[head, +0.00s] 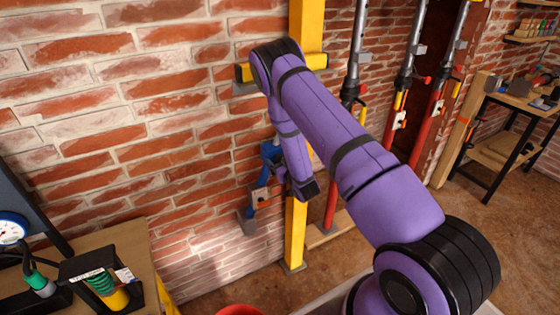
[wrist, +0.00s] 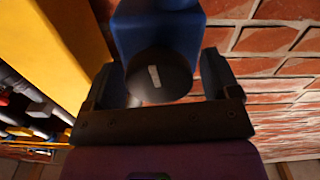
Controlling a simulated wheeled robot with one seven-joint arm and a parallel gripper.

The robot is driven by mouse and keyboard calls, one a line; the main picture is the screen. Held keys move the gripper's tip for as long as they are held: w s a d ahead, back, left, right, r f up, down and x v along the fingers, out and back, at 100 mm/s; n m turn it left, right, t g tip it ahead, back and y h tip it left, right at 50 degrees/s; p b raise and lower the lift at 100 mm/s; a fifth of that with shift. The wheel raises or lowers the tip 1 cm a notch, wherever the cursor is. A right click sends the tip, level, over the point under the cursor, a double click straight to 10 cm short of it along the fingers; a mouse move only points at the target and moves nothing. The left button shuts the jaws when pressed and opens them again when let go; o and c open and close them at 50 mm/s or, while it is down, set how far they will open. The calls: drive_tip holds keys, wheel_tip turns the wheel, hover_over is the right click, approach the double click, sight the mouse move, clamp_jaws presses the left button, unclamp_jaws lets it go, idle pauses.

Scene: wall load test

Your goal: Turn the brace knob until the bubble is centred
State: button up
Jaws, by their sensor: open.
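A round black knob (wrist: 158,76) with a small white mark shows in the wrist view, under a blue brace body (wrist: 160,30). My gripper (wrist: 163,84) is open, with one finger on each side of the knob. Contact cannot be told. In the head view the blue brace (head: 270,152) sits on the wall side of the yellow post (head: 296,232), partly behind my forearm. A yellow level with black ends (head: 243,73) lies across the post higher up. My arm covers its middle, and its bubble cannot be seen.
Grey and red props (head: 398,88) stand against the brick wall right of the post. A red bucket (head: 240,311) shows at the bottom edge. A workbench (head: 520,100) stands far right.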

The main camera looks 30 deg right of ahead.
drive_tip(key=c, duration=0.9)
drive_tip(key=shift+o, duration=0.2)
drive_tip(key=shift+a+n, duration=0.15)
drive_tip(key=shift+n, duration=1.95)
drive_tip(key=o, duration=0.9)
drive_tip(key=shift+c, duration=0.2)
drive_tip(key=shift+s, duration=0.15)
drive_tip(key=s, duration=1)
drive_tip(key=shift+s, duration=0.3)
